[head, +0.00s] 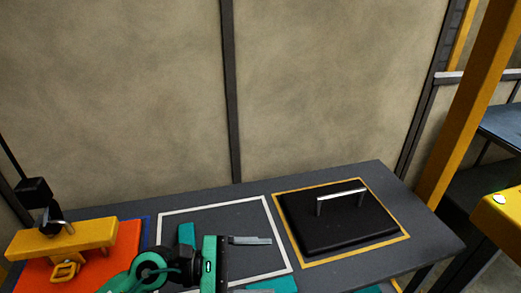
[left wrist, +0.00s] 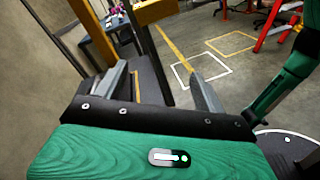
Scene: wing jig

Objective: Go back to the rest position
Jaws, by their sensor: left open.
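My left gripper (head: 258,264) is over the grey table, above the white-outlined square, and points right. In the left wrist view its two fingers (left wrist: 160,82) stand wide apart with nothing between them. It is clear of the black plate (head: 322,228), which lies inside the yellow outline and has a metal handle on top. My right gripper does not show in either view.
The grey table (head: 378,178) stands against a beige panel wall (head: 330,80). An orange board (head: 122,262) with a yellow block (head: 85,235) is at the table's left end. A yellow post (head: 478,100) rises at the right. The left wrist view shows open floor (left wrist: 190,45).

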